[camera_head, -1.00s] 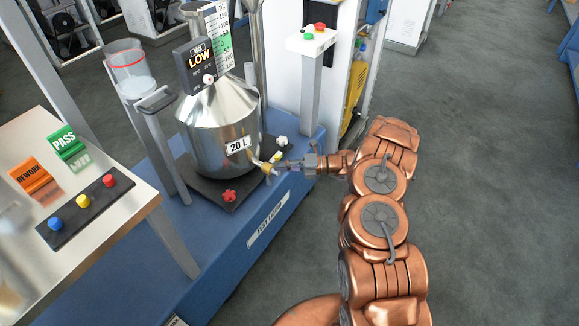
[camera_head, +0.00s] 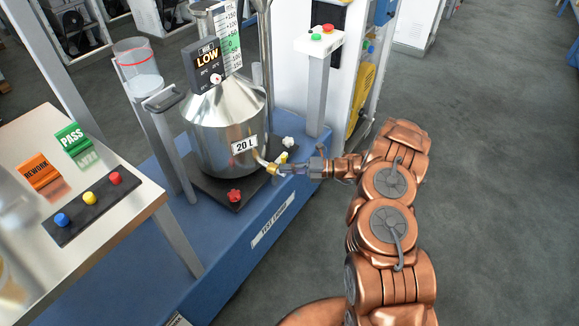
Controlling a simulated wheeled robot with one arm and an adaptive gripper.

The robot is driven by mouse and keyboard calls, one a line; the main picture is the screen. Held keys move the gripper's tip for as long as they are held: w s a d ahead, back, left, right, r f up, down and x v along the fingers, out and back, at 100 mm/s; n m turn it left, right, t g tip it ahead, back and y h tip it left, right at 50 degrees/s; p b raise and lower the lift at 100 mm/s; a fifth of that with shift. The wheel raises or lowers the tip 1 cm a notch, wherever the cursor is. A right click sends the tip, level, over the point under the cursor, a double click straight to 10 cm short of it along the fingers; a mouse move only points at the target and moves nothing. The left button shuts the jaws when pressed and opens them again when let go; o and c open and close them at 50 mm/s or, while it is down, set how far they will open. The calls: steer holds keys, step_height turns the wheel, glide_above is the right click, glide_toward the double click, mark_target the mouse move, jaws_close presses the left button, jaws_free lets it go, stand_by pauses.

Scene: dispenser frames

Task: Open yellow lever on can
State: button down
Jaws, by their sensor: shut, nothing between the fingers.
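The steel can (camera_head: 212,125) labelled 20 L stands on a dark plate on the blue base. A small brass-coloured tap with the yellow lever (camera_head: 281,158) sticks out low on the can's right side. My gripper (camera_head: 286,169) is at the tap, its fingertips touching or very close to the lever; I cannot tell which at this size. The fingers are together and hold nothing. The tips partly cover the tap's outlet.
A red knob (camera_head: 233,195) and a white knob (camera_head: 288,142) sit on the plate's corners near the tap. A post with a button box (camera_head: 319,41) stands behind my gripper. A table (camera_head: 143,196) with buttons is at left. The floor at right is clear.

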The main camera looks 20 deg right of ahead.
steer(key=s+d, duration=0.5)
steer(key=d, duration=0.2)
steer(key=shift+s+d, duration=0.15)
steer(key=shift+d, duration=0.15)
steer(key=shift+r, duration=0.1)
stand_by(0.6)
